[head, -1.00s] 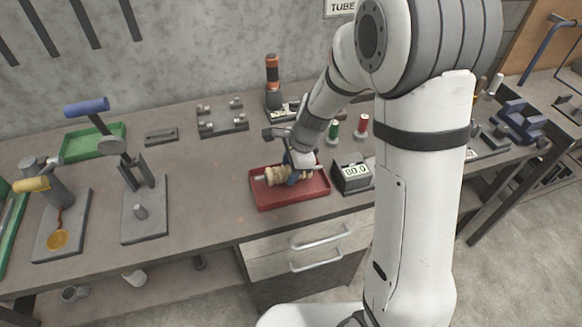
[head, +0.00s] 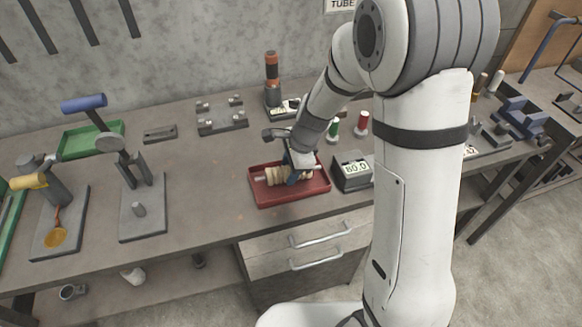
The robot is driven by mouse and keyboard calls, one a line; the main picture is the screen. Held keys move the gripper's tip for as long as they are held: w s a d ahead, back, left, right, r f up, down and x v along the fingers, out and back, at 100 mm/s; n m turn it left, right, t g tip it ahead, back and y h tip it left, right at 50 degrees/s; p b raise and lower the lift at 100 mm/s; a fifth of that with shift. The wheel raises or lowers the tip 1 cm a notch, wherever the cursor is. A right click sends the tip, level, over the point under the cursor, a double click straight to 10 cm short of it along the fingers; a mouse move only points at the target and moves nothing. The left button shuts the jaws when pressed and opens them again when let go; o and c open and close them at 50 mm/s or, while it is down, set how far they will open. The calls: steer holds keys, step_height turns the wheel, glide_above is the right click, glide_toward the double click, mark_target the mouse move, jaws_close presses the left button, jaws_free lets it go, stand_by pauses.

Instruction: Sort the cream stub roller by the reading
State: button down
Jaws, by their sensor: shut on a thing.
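The cream stub roller (head: 274,176) lies across the red tray (head: 262,198), with a pale stub end pointing left. My gripper (head: 294,174) is over the tray, shut on the roller near its right part. My gripper hides some of the roller there. Whether the roller touches the tray floor I cannot tell. A grey box with a display (head: 354,169) stands just right of the tray and appears to read 80.0.
Green and red spools (head: 361,124) stand behind the display box. An orange-and-black cylinder (head: 272,70) stands at the back. Left are a fixture with a peg (head: 138,209) and a blue-handled tool (head: 84,103) by a green tray (head: 75,142).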

steer(key=shift+f+b, duration=0.45)
steer(key=shift+f, duration=0.15)
stand_by(0.4)
steer(key=c, duration=0.7)
jaws_free()
steer(key=v, duration=0.8)
step_height(320, 180, up, 7)
steer(key=p, duration=0.6)
steer(key=shift+f, duration=0.15)
